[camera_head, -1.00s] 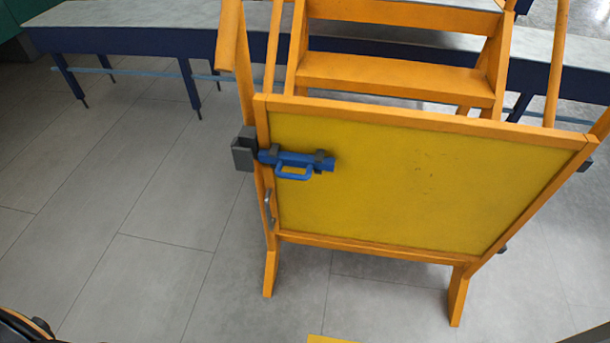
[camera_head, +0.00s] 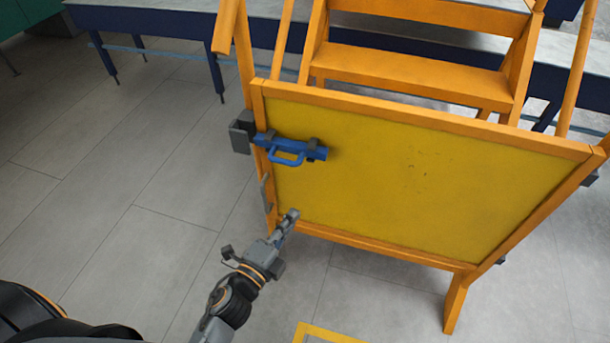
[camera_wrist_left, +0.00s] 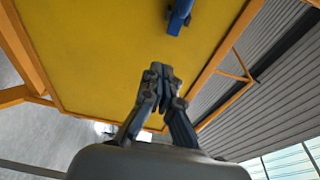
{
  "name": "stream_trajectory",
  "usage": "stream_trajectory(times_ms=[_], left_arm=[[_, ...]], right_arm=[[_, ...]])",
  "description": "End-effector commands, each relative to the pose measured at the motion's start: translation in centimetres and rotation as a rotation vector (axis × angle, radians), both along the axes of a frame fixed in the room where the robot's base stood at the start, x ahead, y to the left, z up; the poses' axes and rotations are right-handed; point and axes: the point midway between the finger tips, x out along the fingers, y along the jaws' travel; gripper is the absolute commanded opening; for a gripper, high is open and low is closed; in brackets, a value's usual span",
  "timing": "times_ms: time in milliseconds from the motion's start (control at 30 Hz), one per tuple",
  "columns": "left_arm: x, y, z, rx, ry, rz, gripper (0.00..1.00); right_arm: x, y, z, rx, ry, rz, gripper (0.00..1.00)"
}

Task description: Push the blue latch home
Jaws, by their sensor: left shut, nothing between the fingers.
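The blue latch (camera_head: 288,149) is a bolt with a loop handle on the upper left of the yellow gate panel (camera_head: 410,185). Its left end reaches to the grey keeper block (camera_head: 241,132) on the orange post; how deep it sits inside I cannot tell. My left gripper (camera_head: 291,215) is shut and empty, below the latch and in front of the panel's lower left. In the left wrist view the shut fingertips (camera_wrist_left: 160,70) point up the panel, and part of the latch (camera_wrist_left: 179,16) shows above them, apart from them. My right gripper is not in view.
The gate has an orange frame (camera_head: 430,120), with orange steps (camera_head: 415,80) behind it. A grey pull handle (camera_head: 265,192) is on the left post. A long table (camera_head: 160,20) stands behind. Grey floor (camera_head: 120,190) is clear at left, with a yellow floor marking (camera_head: 325,333) in front.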

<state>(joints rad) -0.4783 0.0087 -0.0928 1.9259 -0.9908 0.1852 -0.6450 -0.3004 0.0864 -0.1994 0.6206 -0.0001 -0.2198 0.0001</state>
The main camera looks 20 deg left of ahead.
Motion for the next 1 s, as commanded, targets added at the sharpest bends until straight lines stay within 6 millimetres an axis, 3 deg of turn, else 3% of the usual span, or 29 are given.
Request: stream_trajectory(times_ms=[133,567,1000], left_arm=[[0.0,-0.1,1.5,0.035,-0.04,-0.006,0.0],[0.8,-0.3,1.7,0.034,-0.041,-0.006,0.0],[9.1,-2.4,2.0,0.032,-0.042,-0.006,0.0]], right_arm=[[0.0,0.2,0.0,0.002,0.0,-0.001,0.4],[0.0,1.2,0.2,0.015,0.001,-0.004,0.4],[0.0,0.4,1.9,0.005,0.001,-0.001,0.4]])
